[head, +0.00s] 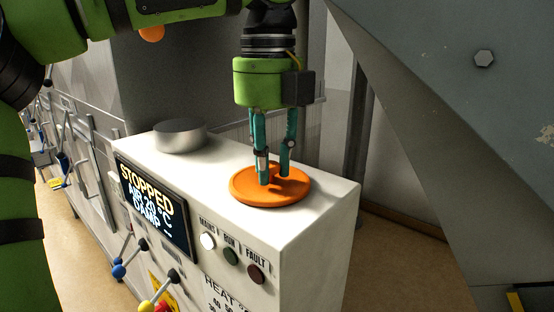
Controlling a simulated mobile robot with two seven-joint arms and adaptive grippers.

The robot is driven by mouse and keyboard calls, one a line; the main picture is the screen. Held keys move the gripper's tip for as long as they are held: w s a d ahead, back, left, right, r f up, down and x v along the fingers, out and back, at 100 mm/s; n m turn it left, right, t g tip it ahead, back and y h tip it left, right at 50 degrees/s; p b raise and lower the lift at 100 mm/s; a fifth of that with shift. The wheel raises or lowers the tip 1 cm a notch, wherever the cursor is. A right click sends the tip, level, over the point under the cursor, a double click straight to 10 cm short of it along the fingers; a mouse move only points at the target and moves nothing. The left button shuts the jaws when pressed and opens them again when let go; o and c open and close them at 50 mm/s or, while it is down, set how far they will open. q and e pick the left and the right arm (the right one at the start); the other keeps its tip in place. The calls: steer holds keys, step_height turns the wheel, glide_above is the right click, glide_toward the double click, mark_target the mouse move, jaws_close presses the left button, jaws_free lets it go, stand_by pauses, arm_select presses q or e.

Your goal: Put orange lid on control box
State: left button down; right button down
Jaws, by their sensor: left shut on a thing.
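The orange lid (248,191) is a flat round disc at the right part of the top of the white control box (330,202). It lies flat and appears to rest on the box top. My left gripper (275,181) points straight down over the lid, with its teal fingers shut on the lid's middle. The part between the fingertips is mostly hidden by the fingers. My right gripper is not in view.
A grey round metal cap (180,135) stands on the box top to the left. The box front carries a lit display (152,205), small lamps and levers with coloured knobs (118,270). A large grey slanted panel (470,120) fills the right side.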

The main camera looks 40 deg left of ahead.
mark_target(271, 162)
arm_select(q)
steer(key=shift+w+d, duration=0.15)
steer(key=shift+w, duration=0.3)
steer(key=shift+s, duration=0.1)
steer(key=c, duration=1.4)
jaws_free()
steer(key=shift+s+a, duration=0.15)
steer(key=shift+a, duration=0.05)
steer(key=o, duration=0.5)
steer(key=shift+a, duration=0.1)
steer(key=shift+c, duration=0.2)
step_height(271, 162, up, 7)
steer(key=shift+r, duration=0.2)
